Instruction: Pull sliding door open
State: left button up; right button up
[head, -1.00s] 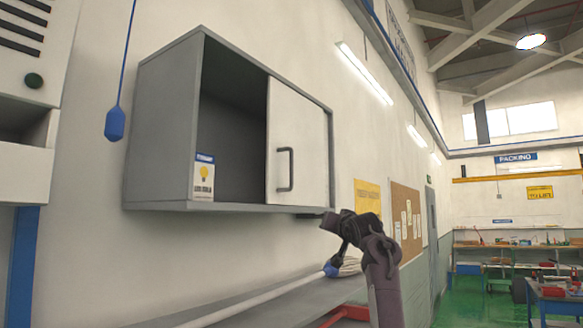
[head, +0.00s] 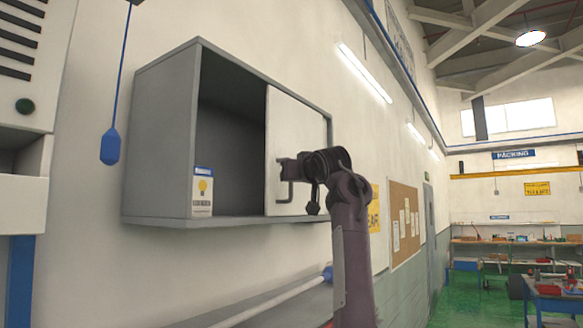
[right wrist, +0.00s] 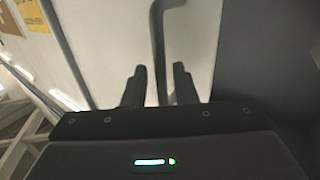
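The grey wall cabinet (head: 160,140) has a white sliding door (head: 292,120) over its right half, and its left half is open. The door's dark handle is at the door's left side, partly hidden by my right gripper (head: 289,170). In the right wrist view, my right gripper (right wrist: 160,88) is open. The handle (right wrist: 157,35) runs down between its two fingers, nearer the right one; I cannot tell whether they touch. My left gripper is not in view.
A small white box with a yellow light-bulb picture (head: 203,192) stands in the open left half of the cabinet. A blue pull on a cord (head: 110,145) hangs to the left. A white rod (head: 270,303) lies on the grey surface below.

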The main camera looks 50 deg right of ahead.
jog(key=shift+w+d+f, duration=0.15)
jog(key=shift+w+d, duration=0.1)
jog(key=shift+w, duration=0.4)
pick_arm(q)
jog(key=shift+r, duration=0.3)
pick_arm(e)
jog(key=shift+s, duration=0.1)
grip_shut()
jog(key=shift+d, duration=0.1)
jog(key=d, duration=0.4)
jog(key=shift+d, duration=0.15)
grip_release()
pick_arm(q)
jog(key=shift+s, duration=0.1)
